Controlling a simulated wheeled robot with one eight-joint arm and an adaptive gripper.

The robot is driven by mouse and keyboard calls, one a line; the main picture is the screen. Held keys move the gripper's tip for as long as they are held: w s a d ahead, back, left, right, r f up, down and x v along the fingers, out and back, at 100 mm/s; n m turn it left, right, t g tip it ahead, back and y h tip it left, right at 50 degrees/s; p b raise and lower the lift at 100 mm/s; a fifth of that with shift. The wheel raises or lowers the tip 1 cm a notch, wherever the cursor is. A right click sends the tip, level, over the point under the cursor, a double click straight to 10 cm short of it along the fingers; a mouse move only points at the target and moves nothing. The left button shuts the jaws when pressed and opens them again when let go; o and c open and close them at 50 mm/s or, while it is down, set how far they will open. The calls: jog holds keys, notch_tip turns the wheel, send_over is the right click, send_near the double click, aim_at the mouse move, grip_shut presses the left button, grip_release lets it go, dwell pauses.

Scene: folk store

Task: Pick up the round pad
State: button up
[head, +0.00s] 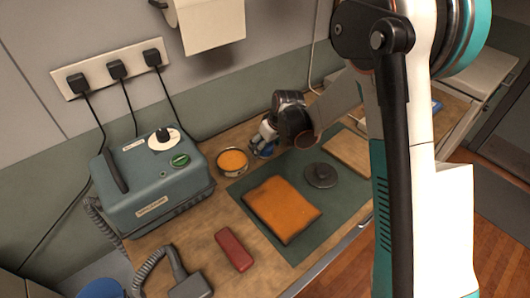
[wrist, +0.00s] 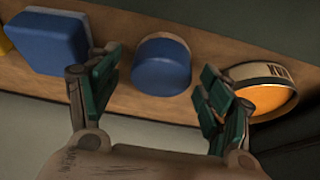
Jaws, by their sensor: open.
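A blue round pad (wrist: 162,64) stands on the wooden bench, centred between my fingers in the wrist view. In the head view only a small blue part of it (head: 267,151) shows below my gripper (head: 264,139). In the wrist view my gripper (wrist: 160,88) is open and empty, with one green-padded finger on each side of the pad's line. The fingers look apart from the pad; I cannot tell how far its body is from the tips.
A tin with orange contents (head: 232,161) stands close beside the right finger in the wrist view (wrist: 262,90). A blue rectangular block (wrist: 48,42) is near the left finger. A dark knobbed disc (head: 321,175) and orange cloth (head: 281,209) lie on the green mat (head: 296,251).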

jog(key=shift+w+a+f, duration=0.1)
jog(key=shift+w+f, duration=0.05)
jog(key=shift+f, duration=0.2)
jog(key=shift+r, duration=0.1)
jog(key=c, duration=1.2)
jog(key=shift+c, duration=0.2)
notch_tip(320, 180, up, 20)
jog(key=p, duration=0.6)
jog(key=shift+p, duration=0.35)
jog(key=o, duration=0.6)
jog(key=c, duration=0.4)
